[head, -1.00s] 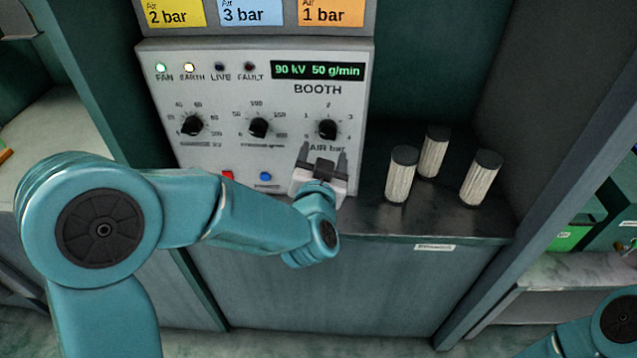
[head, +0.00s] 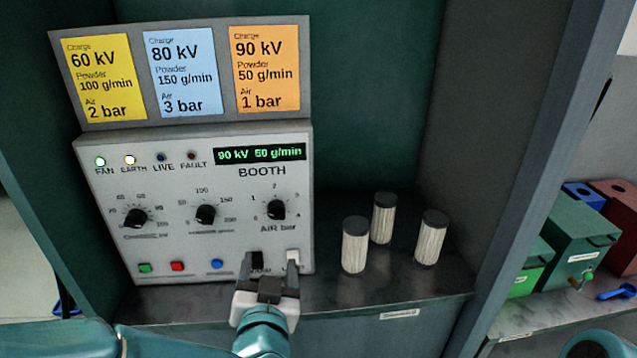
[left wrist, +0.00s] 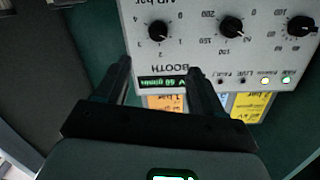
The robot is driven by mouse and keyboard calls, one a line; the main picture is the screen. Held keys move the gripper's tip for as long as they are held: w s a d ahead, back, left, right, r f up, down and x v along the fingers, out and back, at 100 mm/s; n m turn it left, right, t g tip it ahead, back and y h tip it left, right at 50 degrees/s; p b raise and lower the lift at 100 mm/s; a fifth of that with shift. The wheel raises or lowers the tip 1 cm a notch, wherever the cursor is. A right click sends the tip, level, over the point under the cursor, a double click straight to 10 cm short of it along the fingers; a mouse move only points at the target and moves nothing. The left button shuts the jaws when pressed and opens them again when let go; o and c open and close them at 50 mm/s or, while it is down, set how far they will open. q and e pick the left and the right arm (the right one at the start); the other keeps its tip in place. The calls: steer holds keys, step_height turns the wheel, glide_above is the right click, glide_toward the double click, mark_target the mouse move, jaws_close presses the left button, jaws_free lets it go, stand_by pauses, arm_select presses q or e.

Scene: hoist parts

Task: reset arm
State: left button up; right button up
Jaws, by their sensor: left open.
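My left gripper (head: 270,270) is open and empty in front of the lower right part of the booth control panel (head: 110,245). In the left wrist view its two fingers (left wrist: 160,80) stand apart with nothing between them, and the panel (left wrist: 200,65) appears upside down beyond. The panel has three black knobs, with the air knob (head: 276,209) at the right. The fan and earth lamps are lit; live and fault look dark. Near the gripper, the panel's lower right controls are partly hidden. My right gripper is not in view.
Three pale cylinders with dark caps (head: 355,245) stand on the dark shelf (head: 330,295) right of the panel. Yellow, blue and orange setting cards (head: 265,68) are above it.

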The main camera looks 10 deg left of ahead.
arm_select(q)
steer(key=s+a+f+g, duration=0.1)
steer(key=a+f+g, duration=0.2)
steer(key=f, duration=1)
steer(key=s+a+f+g, duration=0.1)
steer(key=a+f+g, duration=0.3)
steer(key=f, duration=0.9)
steer(key=s+d+f+n+g+h, duration=0.1)
steer(key=s+d+f+g+h, duration=0.3)
steer(key=s, duration=0.5)
steer(key=s+d+f+n+g+h, duration=0.1)
steer(key=s+d+f+g+h, duration=0.2)
steer(key=s+f, duration=0.6)
steer(key=d+g, duration=0.2)
steer(key=d, duration=0.1)
steer(key=shift+s+d+f+h, duration=0.25)
steer(key=shift+f+h, duration=0.05)
steer(key=shift+h, duration=0.1)
